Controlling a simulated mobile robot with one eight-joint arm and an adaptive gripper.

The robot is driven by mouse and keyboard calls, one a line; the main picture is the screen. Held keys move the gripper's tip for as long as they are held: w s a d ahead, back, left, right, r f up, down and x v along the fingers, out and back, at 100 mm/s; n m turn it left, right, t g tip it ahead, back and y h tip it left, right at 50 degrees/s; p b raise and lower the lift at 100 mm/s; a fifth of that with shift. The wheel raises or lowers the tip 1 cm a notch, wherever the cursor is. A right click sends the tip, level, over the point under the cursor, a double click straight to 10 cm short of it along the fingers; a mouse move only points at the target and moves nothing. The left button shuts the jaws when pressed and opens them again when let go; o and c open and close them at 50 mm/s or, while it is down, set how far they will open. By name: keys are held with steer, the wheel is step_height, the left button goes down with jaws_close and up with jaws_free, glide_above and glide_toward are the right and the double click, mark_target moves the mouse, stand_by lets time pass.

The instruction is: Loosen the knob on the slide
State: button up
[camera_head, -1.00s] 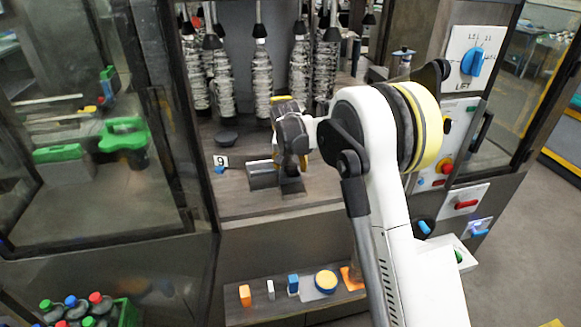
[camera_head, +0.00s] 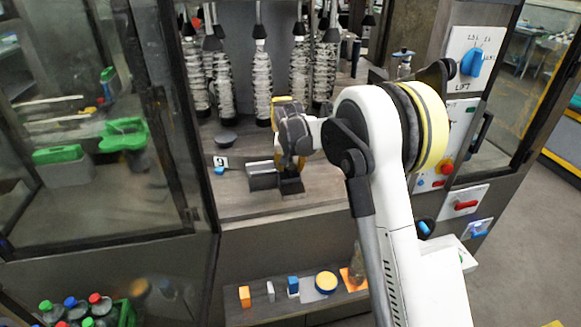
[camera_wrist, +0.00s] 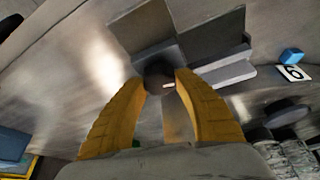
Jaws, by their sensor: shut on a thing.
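The slide (camera_wrist: 221,54) is a dark grey angled block on the machine's deck, beside the plate marked 9; it also shows in the head view (camera_head: 262,181). The knob (camera_wrist: 158,73) is small, round and dark, at the slide's end. My gripper (camera_wrist: 160,84) has two yellow fingers, shut on the knob from either side. In the head view my gripper (camera_head: 292,158) comes down over the slide from the right, and hides the knob there.
A number plate (camera_head: 221,161) and a small blue block (camera_head: 219,171) lie left of the slide. A dark round disc (camera_head: 226,137) is behind them. Several ribbed silver columns (camera_head: 262,85) stand at the back. A glass door (camera_head: 110,110) is at left, a control panel (camera_head: 447,140) at right.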

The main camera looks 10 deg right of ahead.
steer(key=n+y, duration=0.2)
steer(key=n, duration=0.3)
steer(key=shift+b, duration=0.3)
steer(key=shift+n+g+y, duration=0.4)
steer(key=shift+n+y, duration=0.4)
steer(key=shift+n, duration=1.5)
steer(key=o, duration=1.2)
steer(key=v, duration=1.2)
steer(key=shift+d+f, duration=0.1)
